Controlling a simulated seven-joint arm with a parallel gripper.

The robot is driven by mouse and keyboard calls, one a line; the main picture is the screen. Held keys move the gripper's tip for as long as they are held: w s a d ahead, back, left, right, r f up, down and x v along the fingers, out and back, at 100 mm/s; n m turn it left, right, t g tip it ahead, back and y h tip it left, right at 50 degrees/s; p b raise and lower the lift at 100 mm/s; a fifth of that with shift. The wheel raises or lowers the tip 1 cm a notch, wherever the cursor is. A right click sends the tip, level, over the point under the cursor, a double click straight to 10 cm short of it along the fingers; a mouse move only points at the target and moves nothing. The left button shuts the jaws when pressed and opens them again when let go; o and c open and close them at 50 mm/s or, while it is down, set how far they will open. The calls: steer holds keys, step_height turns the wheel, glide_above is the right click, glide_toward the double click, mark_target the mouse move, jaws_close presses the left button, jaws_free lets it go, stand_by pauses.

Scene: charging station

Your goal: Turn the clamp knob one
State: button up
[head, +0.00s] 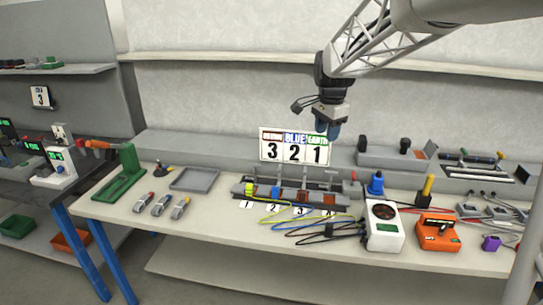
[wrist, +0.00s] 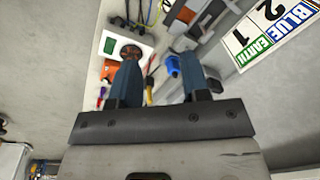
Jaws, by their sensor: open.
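A grey station (head: 290,200) with coloured blocks sits mid-bench, with number cards along its front. I cannot make out a clamp knob marked one at this size. My gripper (head: 328,128) is in the air in front of the sign board, above the bench and apart from everything. In the wrist view my gripper (wrist: 160,82) has its two blue fingers spread, with nothing held. A blue upright part (wrist: 172,65) shows beyond and between them; it also stands on the bench in the head view (head: 376,184).
The sign board (head: 295,147) reads 3, 2, 1 behind the station. A white charger box (head: 383,227), an orange box (head: 438,232) and loose cables (head: 300,232) lie to the right. A grey tray (head: 195,179) and green stand (head: 122,178) are left. The front bench edge is clear.

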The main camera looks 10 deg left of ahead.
steer(key=w+a+f+m, duration=0.2)
steer(key=w+a+f, duration=0.2)
steer(key=w+a, duration=0.35)
steer(key=w+a+f+m, duration=0.2)
steer(key=w+a+f, duration=0.2)
steer(key=w+a, duration=0.3)
steer(key=m+g, duration=0.1)
steer(key=m, duration=0.3)
glide_above(255, 164)
step_height(255, 164, down, 12)
steer(key=shift+d+f, duration=0.1)
steer(key=shift+f, duration=0.1)
steer(key=shift+a+f, duration=0.25)
steer(key=shift+f, duration=3.9)
jaws_close()
